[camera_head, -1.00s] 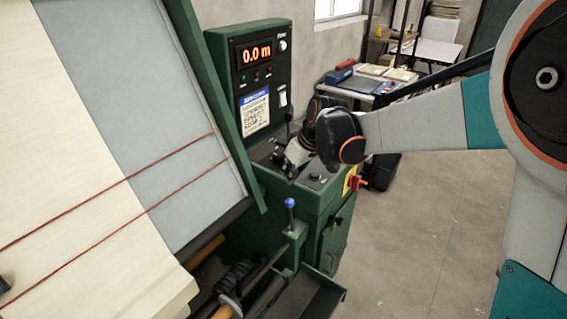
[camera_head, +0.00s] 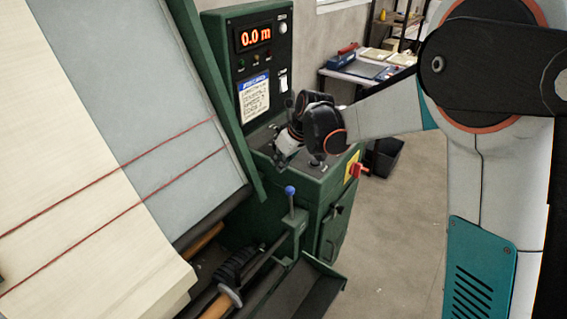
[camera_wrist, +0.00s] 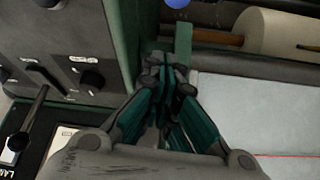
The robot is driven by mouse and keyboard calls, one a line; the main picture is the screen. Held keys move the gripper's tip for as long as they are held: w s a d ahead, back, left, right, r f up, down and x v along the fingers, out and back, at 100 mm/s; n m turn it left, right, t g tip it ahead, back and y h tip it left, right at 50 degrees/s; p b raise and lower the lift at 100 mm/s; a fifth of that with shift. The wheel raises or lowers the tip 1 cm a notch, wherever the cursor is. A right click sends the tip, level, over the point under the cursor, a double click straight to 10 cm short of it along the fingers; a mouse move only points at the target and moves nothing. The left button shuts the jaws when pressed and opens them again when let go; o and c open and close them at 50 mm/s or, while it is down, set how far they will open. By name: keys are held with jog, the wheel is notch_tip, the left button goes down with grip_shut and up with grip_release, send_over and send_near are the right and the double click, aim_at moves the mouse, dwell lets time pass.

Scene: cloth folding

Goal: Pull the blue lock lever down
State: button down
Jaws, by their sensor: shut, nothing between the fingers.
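The blue lock lever is a thin upright rod with a blue ball knob (camera_head: 290,190), on a green bracket at the machine's front right. In the wrist view the blue knob (camera_wrist: 177,3) is cut off by the top edge, beyond my fingertips. My gripper (camera_wrist: 168,78) is shut and empty, its teal fingers together and apart from the knob. In the head view my gripper (camera_head: 284,157) is above the control box, higher than the lever and behind it; its tips are partly hard to make out.
The green control panel (camera_head: 255,107) with a 0.0 m display stands behind my gripper. A red switch (camera_head: 357,170) is on the box's right side. The sloped cloth bed (camera_head: 172,110) with red lines is at left. Open floor (camera_head: 400,240) lies at right.

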notch_tip(320, 180, down, 6)
jog(key=s+b, duration=0.1)
jog(key=b, duration=0.2)
jog(key=shift+d, duration=0.4)
jog(key=shift+s+d, duration=0.1)
jog(key=shift+s+d+r+t+y, duration=0.15)
jog(key=shift+s+d+t+y, duration=0.15)
jog(key=shift+s+d+y, duration=0.25)
jog(key=s+d+f+b, duration=0.2)
jog(key=s+d+f, duration=0.1)
jog(key=s+d, duration=0.5)
jog(key=d, duration=0.2)
jog(key=shift+s+d+f, duration=0.15)
jog(key=shift+s+d, duration=0.05)
jog(key=shift+d, duration=0.2)
jog(key=shift+w, duration=0.1)
